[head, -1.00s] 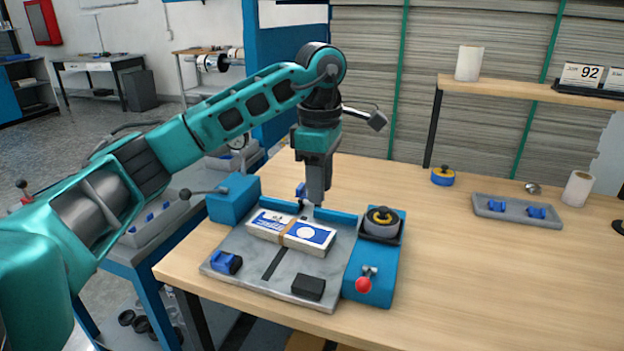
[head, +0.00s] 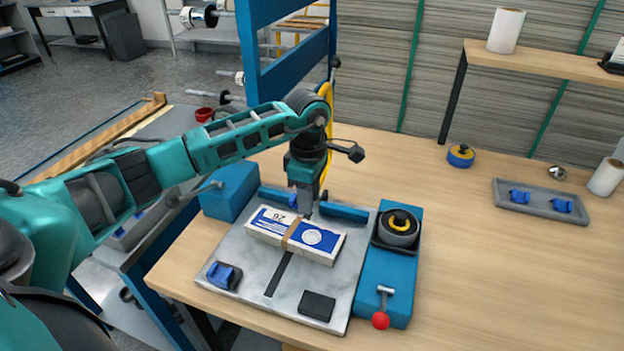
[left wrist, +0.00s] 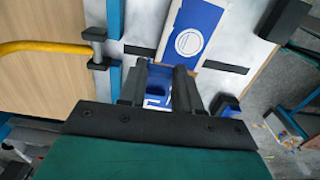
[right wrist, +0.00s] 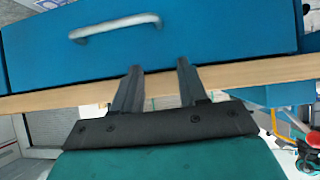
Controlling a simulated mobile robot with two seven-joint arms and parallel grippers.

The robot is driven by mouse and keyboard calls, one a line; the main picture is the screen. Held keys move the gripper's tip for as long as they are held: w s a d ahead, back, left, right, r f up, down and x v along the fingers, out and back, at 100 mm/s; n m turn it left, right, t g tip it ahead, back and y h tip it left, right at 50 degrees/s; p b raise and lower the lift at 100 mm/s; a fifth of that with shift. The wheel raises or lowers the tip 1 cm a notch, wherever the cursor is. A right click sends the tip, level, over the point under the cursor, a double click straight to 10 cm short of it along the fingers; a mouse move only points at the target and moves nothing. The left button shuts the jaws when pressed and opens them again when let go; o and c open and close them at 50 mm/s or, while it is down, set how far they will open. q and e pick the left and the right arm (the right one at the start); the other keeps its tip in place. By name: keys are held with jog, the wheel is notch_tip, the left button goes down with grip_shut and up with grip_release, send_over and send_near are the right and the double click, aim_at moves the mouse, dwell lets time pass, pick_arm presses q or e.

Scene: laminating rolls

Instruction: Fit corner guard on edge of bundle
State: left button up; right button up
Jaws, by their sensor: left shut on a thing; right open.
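The bundle (head: 265,229) is a white and blue pack with a brown band around its middle. It lies on the pale marbled plate of the blue fixture (head: 240,253), and its printed circle shows in the left wrist view (left wrist: 192,40). My left gripper (head: 303,210) points down at the bundle's back long edge. I cannot tell whether the guard touches the bundle. My right gripper (right wrist: 160,66) is open and empty, before a blue drawer front.
Another blue guard (head: 224,275) and a black block (head: 317,306) sit on the plate's front. A tape roll (head: 398,228) and red-knobbed lever (head: 380,320) stand at right. A grey tray (head: 540,202) holds two blue guards. The table's right middle is clear.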

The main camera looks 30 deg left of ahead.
aim_at(308, 223)
pick_arm(q)
jog(key=shift+f, duration=0.25)
jog(key=shift+s+f, duration=0.15)
jog(key=shift+f, duration=0.75)
jog(key=shift+f+b, duration=0.85)
jog(key=shift+f, duration=0.3)
jog(key=shift+s, duration=0.15)
jog(key=o, duration=0.8)
